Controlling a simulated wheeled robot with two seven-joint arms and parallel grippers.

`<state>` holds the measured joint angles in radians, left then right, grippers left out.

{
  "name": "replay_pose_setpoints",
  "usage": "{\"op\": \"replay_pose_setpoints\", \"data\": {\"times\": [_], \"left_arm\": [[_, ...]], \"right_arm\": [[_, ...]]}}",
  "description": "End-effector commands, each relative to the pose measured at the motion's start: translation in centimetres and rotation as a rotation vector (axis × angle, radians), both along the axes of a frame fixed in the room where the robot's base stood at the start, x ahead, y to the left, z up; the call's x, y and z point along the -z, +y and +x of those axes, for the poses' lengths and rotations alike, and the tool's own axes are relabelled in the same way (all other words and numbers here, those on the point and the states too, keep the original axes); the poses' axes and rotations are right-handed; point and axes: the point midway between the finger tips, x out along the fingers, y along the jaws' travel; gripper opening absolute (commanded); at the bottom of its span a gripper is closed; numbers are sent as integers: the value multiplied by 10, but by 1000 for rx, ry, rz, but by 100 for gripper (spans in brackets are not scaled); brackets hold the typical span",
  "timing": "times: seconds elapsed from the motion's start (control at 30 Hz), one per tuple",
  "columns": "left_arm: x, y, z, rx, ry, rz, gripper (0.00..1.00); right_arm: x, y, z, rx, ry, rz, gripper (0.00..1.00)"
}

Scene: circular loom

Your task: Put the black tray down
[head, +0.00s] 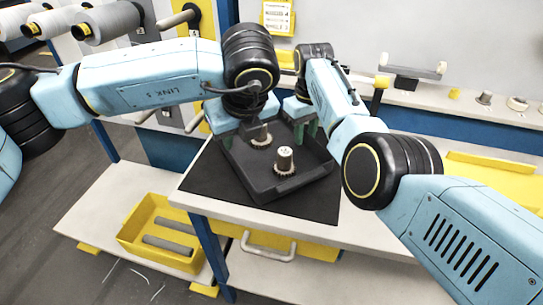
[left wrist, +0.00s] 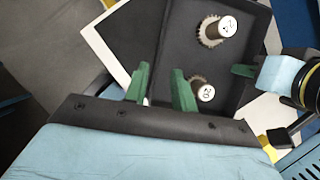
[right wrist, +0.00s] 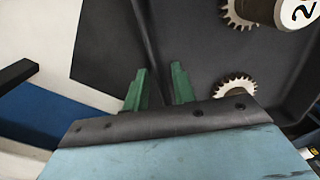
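The black tray (head: 312,163) is over the dark mat (head: 209,174) on the table in the head view. I cannot tell whether its base touches the mat. Two white-topped, gear-based spools stand in it, a nearer one (head: 285,160) and a farther one (head: 261,138). My left gripper (left wrist: 160,85) has its green fingers on either side of one tray wall, closed on it. My right gripper (right wrist: 160,84) has its fingers on either side of another wall, also closed on it. In the head view my arms partly hide the tray's far side.
A yellow bin (head: 130,233) with grey rods sits on a lower shelf at left. The table has a front drawer handle (head: 268,247). A back ledge (head: 470,106) carries small parts. Large grey spools (head: 113,21) hang at upper left. Bare mat shows left of the tray.

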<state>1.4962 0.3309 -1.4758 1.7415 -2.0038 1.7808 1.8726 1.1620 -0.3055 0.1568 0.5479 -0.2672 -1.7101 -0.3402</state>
Motion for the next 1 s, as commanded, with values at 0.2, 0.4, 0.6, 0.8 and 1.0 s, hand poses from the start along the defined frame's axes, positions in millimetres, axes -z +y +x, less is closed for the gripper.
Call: {"op": "replay_pose_setpoints", "data": {"times": [0.2,0.4,0.6,0.8,1.0], "left_arm": [[-12,-2,-5,1,1,1,26],[-12,-2,-5,1,1,1,26],[-12,-2,-5,1,1,1,26],[-12,-2,-5,0,1,0,26],[-11,-2,-5,0,1,0,26]], "right_arm": [[-6,0,1,0,-2,0,26],[-41,0,1,0,-5,-1,26],[-84,0,1,0,-4,0,26],[-112,0,0,0,-1,0,26],[-120,0,0,0,0,0,26]]}}
